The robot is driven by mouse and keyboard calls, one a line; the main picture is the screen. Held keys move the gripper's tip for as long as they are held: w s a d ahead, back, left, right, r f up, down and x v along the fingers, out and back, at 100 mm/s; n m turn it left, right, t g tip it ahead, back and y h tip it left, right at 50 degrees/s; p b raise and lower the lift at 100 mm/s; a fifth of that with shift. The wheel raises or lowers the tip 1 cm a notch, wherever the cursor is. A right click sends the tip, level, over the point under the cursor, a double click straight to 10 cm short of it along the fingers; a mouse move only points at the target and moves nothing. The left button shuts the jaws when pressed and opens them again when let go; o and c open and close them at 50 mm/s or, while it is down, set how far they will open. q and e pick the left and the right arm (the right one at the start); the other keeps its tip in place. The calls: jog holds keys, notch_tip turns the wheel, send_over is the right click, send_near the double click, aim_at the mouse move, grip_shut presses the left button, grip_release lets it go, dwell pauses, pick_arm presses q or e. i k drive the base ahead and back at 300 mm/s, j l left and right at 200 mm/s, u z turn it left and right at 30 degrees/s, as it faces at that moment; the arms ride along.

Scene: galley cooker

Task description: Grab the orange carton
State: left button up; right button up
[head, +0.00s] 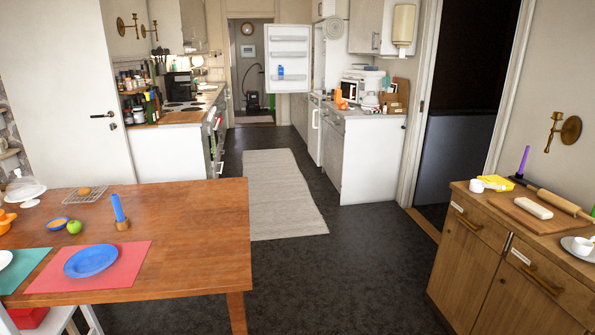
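A small orange object (340,99) stands at the left end of the far right counter, beside the microwave. It is too small and far off to tell for sure that it is a carton. Neither of my grippers shows in the head view.
A wooden table (190,222) with a blue plate (91,260) fills the near left. A wooden sideboard (505,290) stands at the near right. Dark floor and a pale runner (280,190) lie clear between them, toward the far right counter (372,160). An open fridge door (288,60) stands behind.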

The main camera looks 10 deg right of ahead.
aim_at(337, 95)
jog(key=i+l+z, duration=0.3)
jog(key=i+z, duration=0.2)
jog(key=i+l+z, duration=0.1)
jog(key=i+z, duration=0.35)
jog(key=i, duration=0.2)
jog(key=i+u, duration=0.25)
jog(key=i, duration=0.4)
jog(key=i+l+u, duration=0.2)
jog(key=i, duration=0.45)
jog(key=i+j+u, duration=0.15)
jog(key=i, duration=0.9)
jog(key=i+j+u, duration=0.2)
jog(key=i, duration=0.9)
jog(key=i+l+z, duration=0.1)
jog(key=i, duration=0.8)
jog(key=i+l+z, duration=0.15)
jog(key=i, duration=0.75)
jog(key=i+z, duration=0.1)
jog(key=z, duration=0.25)
jog(key=j+z, duration=0.1)
jog(key=z, duration=0.25)
jog(key=i+j+z, duration=0.1)
jog(key=z, duration=0.3)
